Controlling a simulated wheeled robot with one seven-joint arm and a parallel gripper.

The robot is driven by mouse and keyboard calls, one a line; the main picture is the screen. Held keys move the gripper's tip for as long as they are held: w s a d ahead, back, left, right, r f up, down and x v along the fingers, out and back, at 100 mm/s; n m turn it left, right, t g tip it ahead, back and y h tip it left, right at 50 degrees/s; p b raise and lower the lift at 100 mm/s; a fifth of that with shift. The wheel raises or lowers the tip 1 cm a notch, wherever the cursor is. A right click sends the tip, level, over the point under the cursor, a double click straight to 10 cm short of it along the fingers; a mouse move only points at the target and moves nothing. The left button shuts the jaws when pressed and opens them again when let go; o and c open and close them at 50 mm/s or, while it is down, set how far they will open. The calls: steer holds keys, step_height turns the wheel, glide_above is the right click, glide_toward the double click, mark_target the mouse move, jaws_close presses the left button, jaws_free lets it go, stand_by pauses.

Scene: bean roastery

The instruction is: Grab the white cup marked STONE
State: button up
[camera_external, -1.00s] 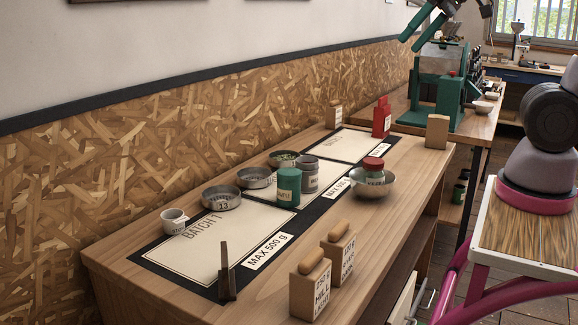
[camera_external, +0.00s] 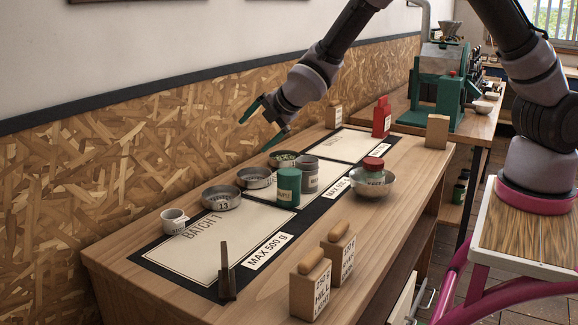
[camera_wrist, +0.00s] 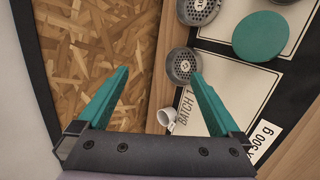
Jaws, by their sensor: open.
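The white cup (camera_external: 174,220) stands on the wooden bench at the near left, at the left corner of the BATCH 1 mat; dark lettering on its side is too small to read surely. In the wrist view the white cup (camera_wrist: 166,117) shows between my fingers, nearer the right one, well below them. My gripper (camera_external: 258,124) is open and empty, with green fingers, in the air near the chipboard wall, beyond and above the cup. In the wrist view my gripper (camera_wrist: 160,80) spans wall and bench edge.
A sieve tray marked 13 (camera_external: 221,198) sits just beyond the cup, with more trays behind it. A green tin (camera_external: 288,186) and a grey tin (camera_external: 308,173) stand beside them. An upright dark metal piece (camera_external: 226,272) and wooden blocks (camera_external: 310,288) stand at the front.

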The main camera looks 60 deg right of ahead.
mark_target(175, 224)
steer(key=w+a+f+n+t+y, duration=0.1)
steer(key=a+f+n, duration=0.4)
steer(key=a+n, duration=0.1)
steer(key=w+a+f+n+t+y, duration=0.1)
steer(key=w+a+f+n, duration=0.1)
steer(key=a+f+n, duration=0.3)
steer(key=w+a+f+n+t+y, duration=0.1)
steer(key=a+f+n+t+y, duration=0.1)
steer(key=a+f+n, duration=0.3)
steer(key=shift+w+a+n, duration=0.2)
steer(key=shift+a+n, duration=0.65)
steer(key=shift+n, duration=0.15)
steer(key=shift+w+a+n, duration=0.15)
steer(key=shift+a+n, duration=0.65)
steer(key=shift+n, duration=0.2)
steer(key=x, duration=1)
steer(key=shift+w+a+f, duration=0.15)
steer(key=shift+w+f, duration=0.05)
steer(key=c, duration=1.4)
